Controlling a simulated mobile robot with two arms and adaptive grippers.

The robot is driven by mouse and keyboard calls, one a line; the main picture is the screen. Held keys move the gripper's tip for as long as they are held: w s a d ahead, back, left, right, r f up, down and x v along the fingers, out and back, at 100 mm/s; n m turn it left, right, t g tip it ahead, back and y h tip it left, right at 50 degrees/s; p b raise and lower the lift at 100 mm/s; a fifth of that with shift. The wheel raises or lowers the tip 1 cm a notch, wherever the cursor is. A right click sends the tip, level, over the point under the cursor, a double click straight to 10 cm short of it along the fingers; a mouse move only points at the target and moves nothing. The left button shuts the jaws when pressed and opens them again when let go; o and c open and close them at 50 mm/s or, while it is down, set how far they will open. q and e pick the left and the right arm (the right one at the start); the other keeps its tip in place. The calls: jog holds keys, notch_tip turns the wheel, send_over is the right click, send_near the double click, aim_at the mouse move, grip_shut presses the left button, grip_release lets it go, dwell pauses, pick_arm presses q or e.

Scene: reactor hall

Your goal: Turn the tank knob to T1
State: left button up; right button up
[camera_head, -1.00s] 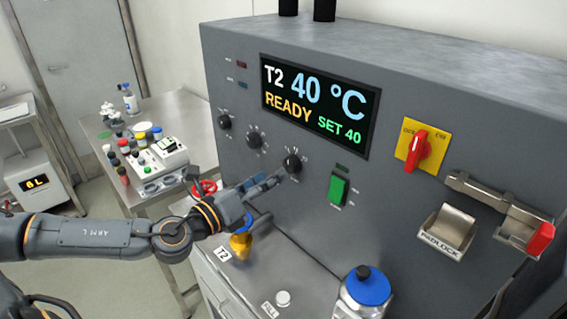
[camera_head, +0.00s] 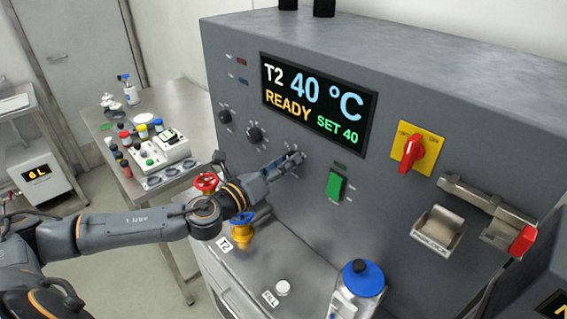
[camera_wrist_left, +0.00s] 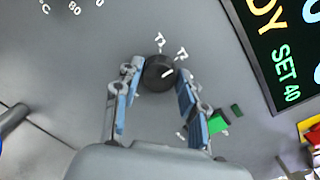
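The tank knob (camera_wrist_left: 160,73) is a round black knob on the grey panel, with small white T labels around it. A white line on its face points roughly toward the label at its upper right. My left gripper (camera_wrist_left: 160,80) is open, with one blue-padded finger on each side of the knob; contact cannot be made out. In the head view my left gripper (camera_head: 288,165) is at the panel and mostly hides the knob. The display (camera_head: 318,105) reads T2, 40 °C, READY, SET 40. My right gripper is not in view.
Two other black knobs (camera_head: 254,134) sit left of the gripper. A green switch (camera_head: 337,186) is close on its right, and a red rotary switch (camera_head: 414,153) is farther right. Below are a red valve wheel (camera_head: 206,182), a yellow valve (camera_head: 242,230) and a blue-capped bottle (camera_head: 361,280).

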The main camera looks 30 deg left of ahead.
pick_arm(q)
jog(key=c, duration=0.5)
jog(key=n, duration=0.9)
jog(key=shift+a+n+g, duration=0.1)
jog(key=shift+n+g, duration=0.2)
jog(key=shift+g, duration=0.1)
dwell(0.4)
jog(key=o, duration=1.2)
jog(key=shift+c, duration=0.2)
jog(key=shift+s, duration=0.1)
